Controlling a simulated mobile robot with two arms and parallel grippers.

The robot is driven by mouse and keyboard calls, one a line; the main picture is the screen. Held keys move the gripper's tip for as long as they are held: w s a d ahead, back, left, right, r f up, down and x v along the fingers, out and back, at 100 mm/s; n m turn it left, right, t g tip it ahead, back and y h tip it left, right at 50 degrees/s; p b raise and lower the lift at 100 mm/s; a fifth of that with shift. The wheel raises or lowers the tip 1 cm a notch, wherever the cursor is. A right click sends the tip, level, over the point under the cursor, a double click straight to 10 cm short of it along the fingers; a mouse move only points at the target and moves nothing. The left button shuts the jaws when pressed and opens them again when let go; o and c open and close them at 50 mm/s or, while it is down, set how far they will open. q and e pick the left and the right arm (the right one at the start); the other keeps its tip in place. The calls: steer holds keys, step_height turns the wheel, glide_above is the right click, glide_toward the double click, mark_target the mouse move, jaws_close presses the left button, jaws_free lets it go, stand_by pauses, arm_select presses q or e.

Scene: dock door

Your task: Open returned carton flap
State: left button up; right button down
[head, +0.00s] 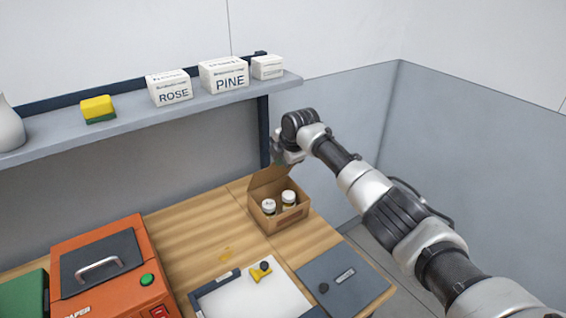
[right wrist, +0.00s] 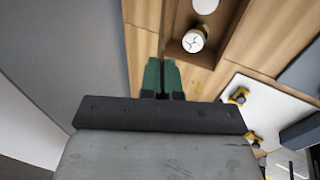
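The open brown carton (head: 280,220) stands on the wooden table with two white-capped jars (head: 288,197) inside. Its flap (head: 268,181) is raised along the back-left side, tilted upward. My right gripper (head: 279,159) is at the flap's upper edge. In the right wrist view its green fingers (right wrist: 161,76) are close together, with a thin brown strip running between them that looks like the flap edge-on. The carton shows there too (right wrist: 222,22), with one jar (right wrist: 193,41) clear and another cut off. My left gripper is in neither view.
A shelf (head: 140,118) above holds a yellow-green sponge (head: 98,109) and white ROSE (head: 170,88) and PINE (head: 224,74) boxes. An orange machine (head: 110,275) stands at left. A white board (head: 255,298) and grey panel (head: 345,281) lie in front.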

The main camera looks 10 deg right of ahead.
steer(key=shift+w+a+f, duration=0.1)
steer(key=shift+w, duration=0.15)
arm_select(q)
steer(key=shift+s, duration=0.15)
arm_select(e)
steer(key=shift+s+r, duration=0.25)
steer(key=shift+s, duration=0.25)
steer(key=c, duration=1.3)
jaws_free()
steer(key=shift+c, duration=0.2)
steer(key=shift+d, duration=0.2)
arm_select(q)
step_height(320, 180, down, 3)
steer(key=b, duration=0.2)
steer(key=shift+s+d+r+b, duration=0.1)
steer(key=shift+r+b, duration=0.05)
steer(key=shift+b, duration=0.25)
arm_select(e)
steer(key=v, duration=1)
steer(key=shift+s+r, duration=0.3)
